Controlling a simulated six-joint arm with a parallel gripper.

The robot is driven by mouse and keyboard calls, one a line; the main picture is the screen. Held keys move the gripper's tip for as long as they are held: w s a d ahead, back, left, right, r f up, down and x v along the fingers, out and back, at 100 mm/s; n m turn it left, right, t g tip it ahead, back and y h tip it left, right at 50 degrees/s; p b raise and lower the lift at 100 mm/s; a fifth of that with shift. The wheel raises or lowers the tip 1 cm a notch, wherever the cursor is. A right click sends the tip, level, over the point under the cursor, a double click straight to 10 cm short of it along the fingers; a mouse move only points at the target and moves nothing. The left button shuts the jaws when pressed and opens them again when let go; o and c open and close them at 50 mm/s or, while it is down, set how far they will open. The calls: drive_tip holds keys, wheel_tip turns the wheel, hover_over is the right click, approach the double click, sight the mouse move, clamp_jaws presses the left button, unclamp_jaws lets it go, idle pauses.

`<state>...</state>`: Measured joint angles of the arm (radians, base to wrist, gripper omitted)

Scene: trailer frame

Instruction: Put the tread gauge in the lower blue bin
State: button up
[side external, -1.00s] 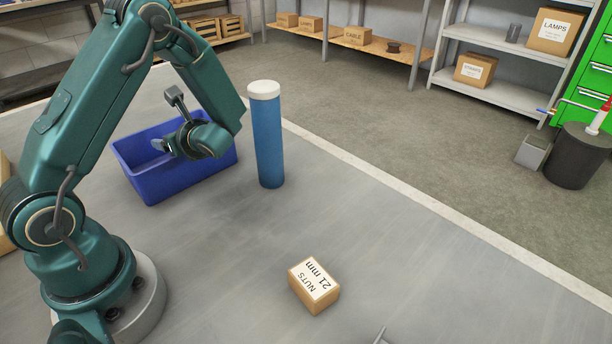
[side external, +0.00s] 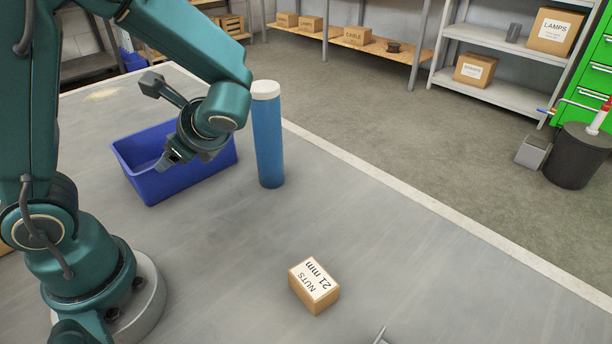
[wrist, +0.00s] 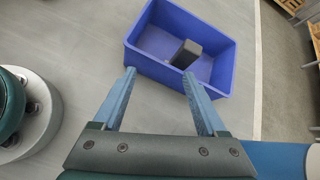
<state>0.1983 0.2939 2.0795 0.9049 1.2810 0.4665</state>
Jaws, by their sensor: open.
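The blue bin (side external: 150,185) stands on the grey table, left of the blue cylinder. It also shows in the wrist view (wrist: 150,66). A dark grey block (wrist: 186,53), which looks like the tread gauge, is inside the bin near its near wall, in the wrist view. It seems tilted; the wall hides its lower part. The side view does not show it. My gripper (wrist: 159,73) is open and empty, its fingers spread on the bin's near side in the wrist view. In the side view my gripper (side external: 168,160) hangs over the bin.
A tall blue cylinder with a white cap (side external: 267,140) stands close to the bin's right. A cardboard box marked NUTS 21 mm (side external: 314,285) lies nearer the camera. The table between them is clear. Shelves stand beyond the table.

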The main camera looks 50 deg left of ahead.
drive_tip(key=s+d+r+n+t+h, duration=0.1)
drive_tip(key=d+r+n+t+h, duration=0.1)
drive_tip(key=d+n+h, duration=0.3)
drive_tip(key=s+d+r+n+t+h, duration=0.2)
drive_tip(key=d+n+t+h, duration=0.2)
drive_tip(key=d+n, duration=0.4)
drive_tip(key=shift+s+d+r+t+h, duration=0.15)
drive_tip(key=shift+d+r+t+h, duration=0.2)
drive_tip(key=shift+d+h, duration=0.3)
